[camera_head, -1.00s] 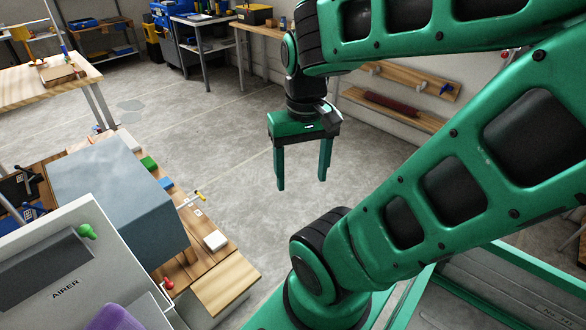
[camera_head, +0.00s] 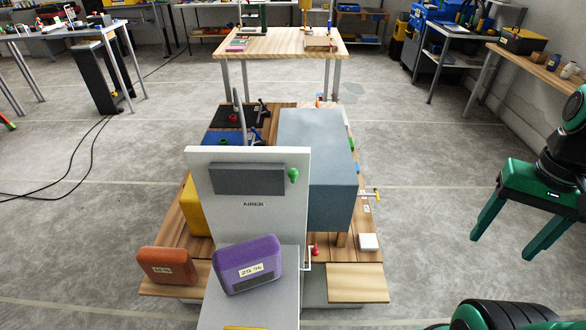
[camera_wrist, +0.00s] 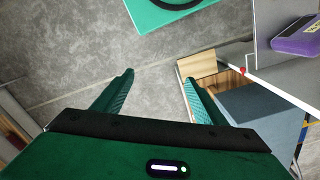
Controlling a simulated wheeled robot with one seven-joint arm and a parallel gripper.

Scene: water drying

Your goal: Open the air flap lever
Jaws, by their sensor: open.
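The white panel marked AIRER (camera_head: 250,220) stands upright at the centre of the head view, with a dark grey slot-like plate on it. A green knob (camera_head: 293,175) sits at the panel's upper right. No label shows which is the air flap lever. My gripper (camera_head: 506,245) is open and empty, hanging over the floor well right of these. In the wrist view its fingers (camera_wrist: 159,78) are spread, with a red knob (camera_wrist: 243,70) off to the right.
The grey-blue box (camera_head: 325,200) stands behind and right of the panel on a wooden bench. A purple block (camera_head: 247,262) and an orange-brown block (camera_head: 167,265) are in front. A white block (camera_head: 368,242) lies at the right edge. Floor between bench and gripper is clear.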

